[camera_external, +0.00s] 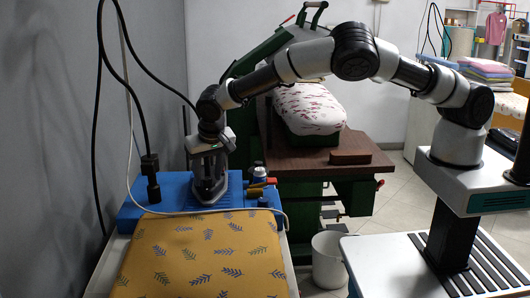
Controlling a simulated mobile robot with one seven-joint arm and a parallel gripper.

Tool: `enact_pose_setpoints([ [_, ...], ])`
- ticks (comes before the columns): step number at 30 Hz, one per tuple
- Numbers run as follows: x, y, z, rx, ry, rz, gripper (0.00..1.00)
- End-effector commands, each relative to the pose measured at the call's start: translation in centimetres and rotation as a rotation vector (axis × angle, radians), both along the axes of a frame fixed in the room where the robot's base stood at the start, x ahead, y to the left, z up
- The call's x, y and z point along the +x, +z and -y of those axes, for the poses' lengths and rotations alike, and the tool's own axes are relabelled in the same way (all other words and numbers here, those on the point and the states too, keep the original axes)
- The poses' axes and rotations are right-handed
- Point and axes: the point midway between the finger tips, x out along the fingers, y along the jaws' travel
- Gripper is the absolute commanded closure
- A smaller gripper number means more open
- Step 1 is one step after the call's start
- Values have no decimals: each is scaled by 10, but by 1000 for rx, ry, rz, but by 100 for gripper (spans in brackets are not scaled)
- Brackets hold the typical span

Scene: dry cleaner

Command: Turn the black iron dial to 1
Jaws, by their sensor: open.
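My gripper (208,188) points down over the blue board (133,214) at the back of the ironing table, at the left of the view. It is open, with its dark fingers low above or at the blue surface. I cannot make out the black iron dial; it is likely hidden by my gripper or too small to tell. I cannot tell whether the fingers touch or surround anything. A black upright fitting (151,178) with a cable stands on the board, left of my gripper.
A yellow leaf-patterned cloth (205,257) covers the table in front. Small bottles and colored items (259,181) stand close right of my gripper. A green press (268,48) with a brown wooden shelf (380,166) is behind. A grey wall rises at left, with hanging cables.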

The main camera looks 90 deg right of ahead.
Motion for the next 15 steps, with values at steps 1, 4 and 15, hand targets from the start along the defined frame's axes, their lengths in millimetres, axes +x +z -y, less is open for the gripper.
enact_pose_setpoints([
  [1, 1, -3, 1, -1, 1, 0, 58],
  [4, 1, -6, 2, -1, 1, 1, 58],
  [15, 1, -6, 2, -1, 1, 1, 80],
])
